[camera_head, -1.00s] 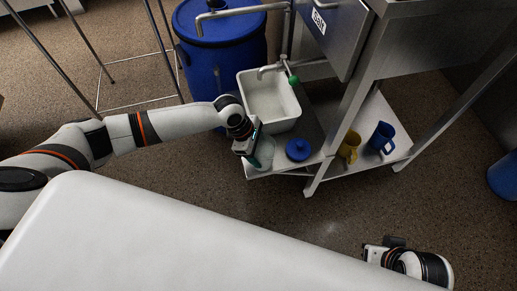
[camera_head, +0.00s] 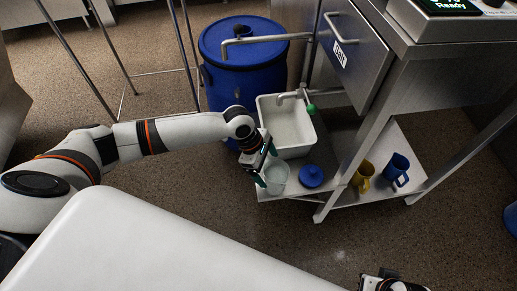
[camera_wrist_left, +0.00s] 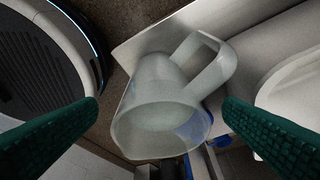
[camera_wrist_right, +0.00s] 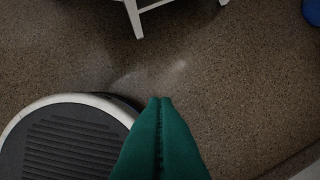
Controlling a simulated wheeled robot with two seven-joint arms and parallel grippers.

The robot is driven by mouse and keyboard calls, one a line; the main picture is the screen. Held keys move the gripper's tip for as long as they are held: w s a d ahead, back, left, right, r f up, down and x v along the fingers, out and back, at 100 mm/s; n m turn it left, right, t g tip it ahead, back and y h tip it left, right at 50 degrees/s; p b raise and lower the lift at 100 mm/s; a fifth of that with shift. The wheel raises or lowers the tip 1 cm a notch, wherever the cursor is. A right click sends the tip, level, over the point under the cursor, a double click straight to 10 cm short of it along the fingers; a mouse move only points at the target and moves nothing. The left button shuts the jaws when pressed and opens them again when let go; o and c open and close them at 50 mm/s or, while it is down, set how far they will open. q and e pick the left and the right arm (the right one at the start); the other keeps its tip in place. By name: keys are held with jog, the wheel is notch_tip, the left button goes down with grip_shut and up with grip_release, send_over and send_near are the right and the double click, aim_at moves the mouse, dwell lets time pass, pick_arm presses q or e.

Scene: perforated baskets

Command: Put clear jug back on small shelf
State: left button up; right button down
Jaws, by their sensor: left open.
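The clear jug (camera_head: 276,178) stands on the left end of the small low metal shelf (camera_head: 335,192), beside a blue lid. In the left wrist view the jug (camera_wrist_left: 165,110) shows whole, with its handle toward the upper right. My left gripper (camera_head: 264,164) is open at the jug; in its wrist view the green fingers (camera_wrist_left: 150,135) are spread on either side with visible gaps to the jug. My right gripper (camera_wrist_right: 160,100) is shut and empty over the floor, far from the shelf; only part of that arm shows in the head view.
A white basin (camera_head: 288,128) under a tap with a green end sits behind the jug. A blue lid (camera_head: 312,176), a yellow jug (camera_head: 363,176) and a blue jug (camera_head: 397,169) stand to the right. A blue barrel (camera_head: 243,70) is behind left. A table leg (camera_head: 335,190) stands between lid and yellow jug.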

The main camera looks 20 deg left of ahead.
pick_arm(q)
jog(key=w+p+v, duration=0.1)
jog(key=p+v, duration=0.1)
jog(key=v, duration=0.4)
jog(key=m+t, duration=0.2)
jog(key=m, duration=0.7)
send_over(273, 189)
notch_tip(273, 189, down, 3)
notch_tip(273, 189, down, 3)
jog(key=s+m, duration=0.3)
jog(key=m, duration=0.1)
jog(key=s+a+f+m+y, duration=0.4)
jog(key=s+a+f+m, duration=0.3)
jog(key=s+f, duration=0.3)
jog(key=shift+s+a+m, duration=0.4)
jog(key=shift+s+m, duration=0.2)
jog(key=shift+s, duration=0.6)
pick_arm(e)
notch_tip(273, 189, down, 8)
jog(key=shift+s, duration=0.2)
jog(key=shift+r, duration=0.1)
pick_arm(q)
jog(key=shift+f, duration=0.1)
pick_arm(e)
jog(key=shift+g, duration=0.3)
